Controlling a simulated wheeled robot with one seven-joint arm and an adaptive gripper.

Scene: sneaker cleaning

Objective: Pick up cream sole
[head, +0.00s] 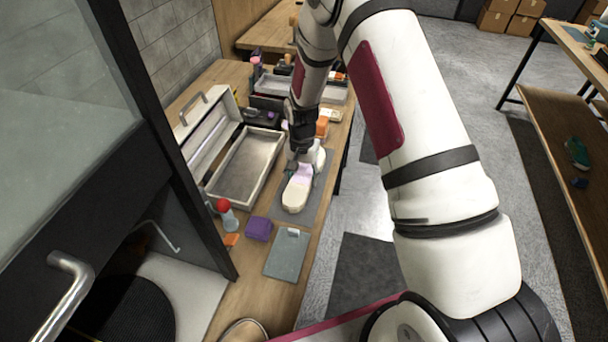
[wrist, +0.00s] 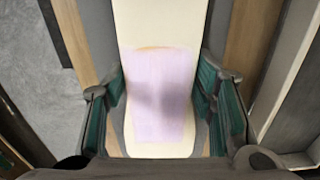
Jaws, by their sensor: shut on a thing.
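The cream sole (head: 294,200) lies on a grey mat on the wooden table in the head view, with a pale lilac patch on its upper face. In the wrist view the cream sole (wrist: 160,24) runs up the middle of the picture, with the lilac patch (wrist: 160,95) between the fingers. My gripper (head: 302,160) reaches down over its far end. In the wrist view my gripper (wrist: 163,100) has a green-padded finger against each side of the sole and is shut on it. Whether the sole is clear of the mat I cannot tell.
An open grey tray case (head: 212,178) stands left of the sole. A purple block (head: 259,229), a red-topped bottle (head: 226,212) and a grey-green pad (head: 287,254) lie nearer. Orange and dark items crowd the far side. The table's right edge is close.

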